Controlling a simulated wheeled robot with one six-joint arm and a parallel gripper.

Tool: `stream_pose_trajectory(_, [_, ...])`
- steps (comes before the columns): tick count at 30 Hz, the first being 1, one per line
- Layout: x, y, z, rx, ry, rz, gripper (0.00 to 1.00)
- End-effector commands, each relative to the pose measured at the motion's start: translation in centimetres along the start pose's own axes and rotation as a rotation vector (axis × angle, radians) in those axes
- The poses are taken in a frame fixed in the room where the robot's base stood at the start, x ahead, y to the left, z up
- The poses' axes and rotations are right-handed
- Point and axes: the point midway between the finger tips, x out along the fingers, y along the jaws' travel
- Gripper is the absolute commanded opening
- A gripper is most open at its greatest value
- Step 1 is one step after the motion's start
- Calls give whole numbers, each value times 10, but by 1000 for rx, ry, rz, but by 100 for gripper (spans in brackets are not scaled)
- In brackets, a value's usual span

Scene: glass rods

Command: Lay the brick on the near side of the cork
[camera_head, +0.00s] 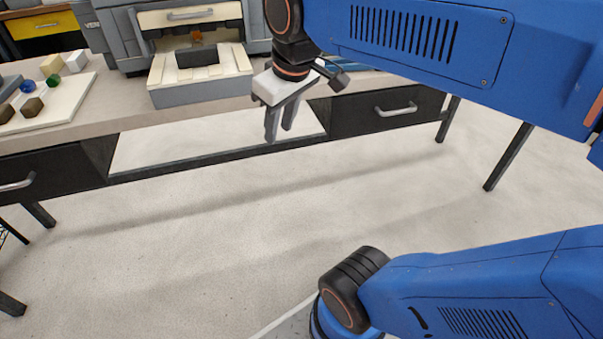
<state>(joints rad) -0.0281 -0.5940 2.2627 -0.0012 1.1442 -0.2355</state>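My gripper (279,132) hangs in front of the bench edge, fingers pointing down, with a gap between them and nothing held. On a pale board (68,108) at the left are two brown blocks: one brown block (32,107) at the front and a darker brown block (6,112) left of it. I cannot tell for sure which block is the cork or the brick. A small orange-brown thing (196,37) sits inside the grey machine, partly hidden and too small to name. My gripper is well right of the board.
The board also holds a blue ball (27,87), a green ball (53,81), a yellowish block (52,65) and a white block (76,61). The grey machine (122,40) has a cream front part (225,72) jutting out over the bench. Open floor lies before the bench.

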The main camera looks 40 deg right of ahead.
Motion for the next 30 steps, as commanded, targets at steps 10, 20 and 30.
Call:
stream_pose_trajectory(10, [64, -16, 87, 237, 76, 19, 31])
stream_pose_trajectory(20, [70, -17, 94, 261, 84, 20, 31])
stream_pose_trajectory(30, [70, -17, 94, 259, 84, 19, 31])
